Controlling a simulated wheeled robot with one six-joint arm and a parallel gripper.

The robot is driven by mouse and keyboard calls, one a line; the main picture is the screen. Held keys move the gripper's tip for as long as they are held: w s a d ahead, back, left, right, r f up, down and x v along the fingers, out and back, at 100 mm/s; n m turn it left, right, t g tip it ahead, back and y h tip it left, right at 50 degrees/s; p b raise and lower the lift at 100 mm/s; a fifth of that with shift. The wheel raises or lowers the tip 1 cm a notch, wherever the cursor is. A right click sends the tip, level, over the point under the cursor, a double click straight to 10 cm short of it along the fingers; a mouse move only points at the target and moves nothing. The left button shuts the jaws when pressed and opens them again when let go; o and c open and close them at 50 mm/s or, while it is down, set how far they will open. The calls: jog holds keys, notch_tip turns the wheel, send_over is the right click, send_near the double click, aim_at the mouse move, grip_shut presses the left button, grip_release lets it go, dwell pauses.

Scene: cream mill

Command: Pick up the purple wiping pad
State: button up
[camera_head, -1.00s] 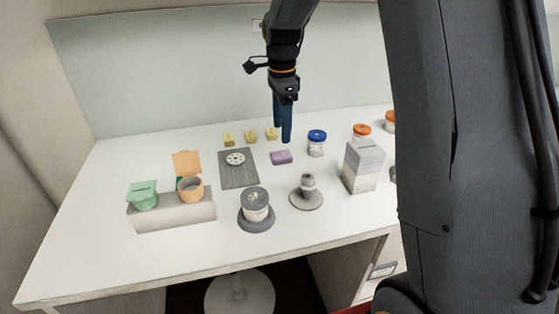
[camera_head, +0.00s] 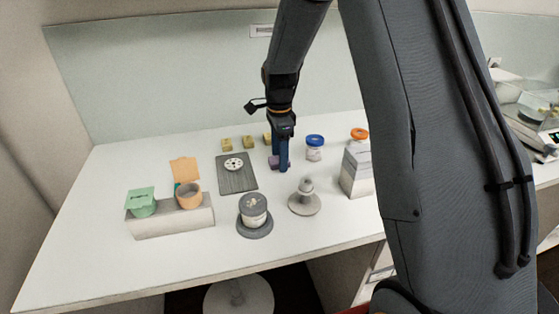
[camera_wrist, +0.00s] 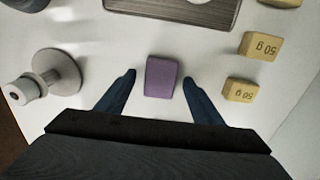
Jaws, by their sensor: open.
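The purple wiping pad (camera_wrist: 160,77) lies on the white table between the two blue fingers of my gripper (camera_wrist: 159,78) in the wrist view. A gap shows on each side of the pad, so the fingers are open and apart from it. In the head view my gripper (camera_head: 280,168) points down at the table, and its fingers hide most of the pad (camera_head: 273,162). Only a purple part shows at the left of the fingers.
Yellow 50 g weights (camera_wrist: 261,46) stand to the right of the pad in the wrist view. A grey round stand (camera_wrist: 62,72) is at left. In the head view a blue-lidded jar (camera_head: 315,148) is right of my gripper, and a dark tray (camera_head: 236,181) is left.

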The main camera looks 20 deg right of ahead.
jog(key=c, duration=1.1)
notch_tip(320, 180, up, 10)
jog(key=b, duration=0.2)
jog(key=shift+b, duration=0.35)
